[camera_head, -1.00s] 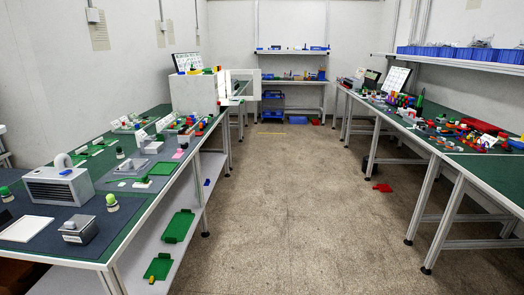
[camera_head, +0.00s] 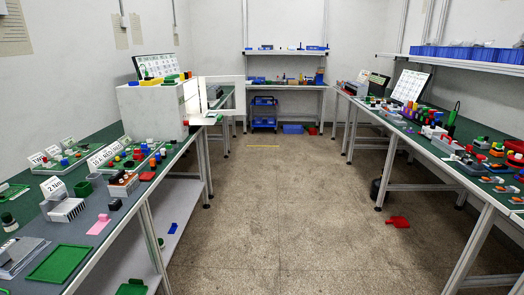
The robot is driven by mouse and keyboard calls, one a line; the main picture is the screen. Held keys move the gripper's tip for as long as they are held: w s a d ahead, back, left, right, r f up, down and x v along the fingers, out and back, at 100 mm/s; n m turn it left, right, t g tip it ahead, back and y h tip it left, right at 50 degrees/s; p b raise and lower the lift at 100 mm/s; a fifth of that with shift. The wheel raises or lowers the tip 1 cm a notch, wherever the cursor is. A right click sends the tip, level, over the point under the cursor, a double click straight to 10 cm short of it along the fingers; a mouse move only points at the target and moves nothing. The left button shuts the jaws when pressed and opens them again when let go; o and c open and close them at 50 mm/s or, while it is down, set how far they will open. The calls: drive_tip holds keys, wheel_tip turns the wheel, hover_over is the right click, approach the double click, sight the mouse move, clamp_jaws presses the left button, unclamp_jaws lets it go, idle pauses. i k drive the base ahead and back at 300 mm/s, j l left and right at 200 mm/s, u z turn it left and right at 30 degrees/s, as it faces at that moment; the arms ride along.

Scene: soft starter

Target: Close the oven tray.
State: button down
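The oven (camera_head: 150,112) is a white box standing on the left bench, at its far part. Its white door (camera_head: 236,96) stands open, swung out to the right over the aisle. A small pale tray edge (camera_head: 204,120) with a bit of green on it shows at the open front, sticking out of the oven. The inside of the oven is mostly hidden from this angle. My gripper is not in view.
The left bench (camera_head: 108,235) carries fixtures, signs and a green tray (camera_head: 60,263). The right bench (camera_head: 470,195) is crowded with small parts. The concrete floor (camera_head: 280,220) between them is clear, except for a red piece (camera_head: 397,222) near the right bench.

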sight(194, 119)
drive_tip(key=i, duration=2.55)
drive_tip(key=i+l+u, duration=0.1)
drive_tip(key=i, duration=1.15)
